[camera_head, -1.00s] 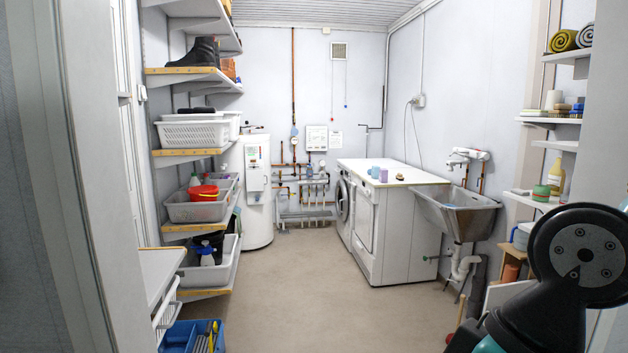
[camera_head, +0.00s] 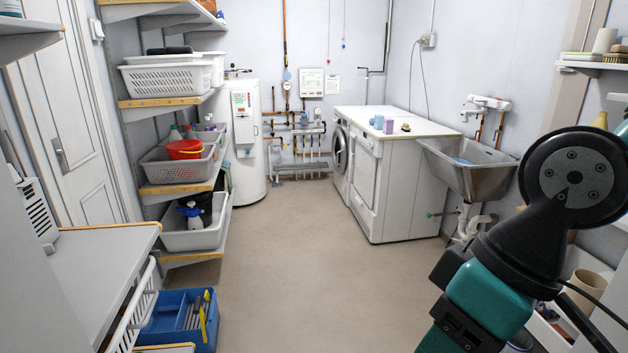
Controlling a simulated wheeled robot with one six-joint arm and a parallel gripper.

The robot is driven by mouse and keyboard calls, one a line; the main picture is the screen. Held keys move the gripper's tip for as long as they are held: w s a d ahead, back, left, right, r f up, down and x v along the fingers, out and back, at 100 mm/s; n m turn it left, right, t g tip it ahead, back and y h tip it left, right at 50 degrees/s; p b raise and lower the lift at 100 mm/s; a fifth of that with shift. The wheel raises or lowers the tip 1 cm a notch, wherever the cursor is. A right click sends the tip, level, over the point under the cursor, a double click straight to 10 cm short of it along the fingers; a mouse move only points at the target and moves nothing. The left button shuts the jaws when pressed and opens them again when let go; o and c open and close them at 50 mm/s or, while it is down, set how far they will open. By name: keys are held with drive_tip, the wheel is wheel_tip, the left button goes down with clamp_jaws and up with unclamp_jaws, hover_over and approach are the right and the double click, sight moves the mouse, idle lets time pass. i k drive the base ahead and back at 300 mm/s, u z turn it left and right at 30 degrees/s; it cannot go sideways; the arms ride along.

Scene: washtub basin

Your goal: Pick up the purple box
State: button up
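A small purple box (camera_head: 388,126) stands upright on the white top over the washing machines, at the back right of the room. A light blue item (camera_head: 377,121) stands just left of it, and a small brown item (camera_head: 405,127) lies to its right. My arm shows at the lower right as teal and black links, far nearer to me than the box. My gripper's fingers are not in view, so I cannot see whether they hold anything.
A metal basin (camera_head: 482,178) hangs on the right wall beside the machines. Shelves with baskets (camera_head: 168,80) line the left. A white worktop (camera_head: 85,262) and a blue crate (camera_head: 180,322) are near left. The middle floor (camera_head: 300,255) is clear.

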sight(387, 128)
drive_tip(key=z, duration=0.25)
drive_tip(key=i, duration=2.05)
drive_tip(key=z, duration=0.3)
drive_tip(key=i, duration=3.15)
drive_tip(key=u, duration=0.1)
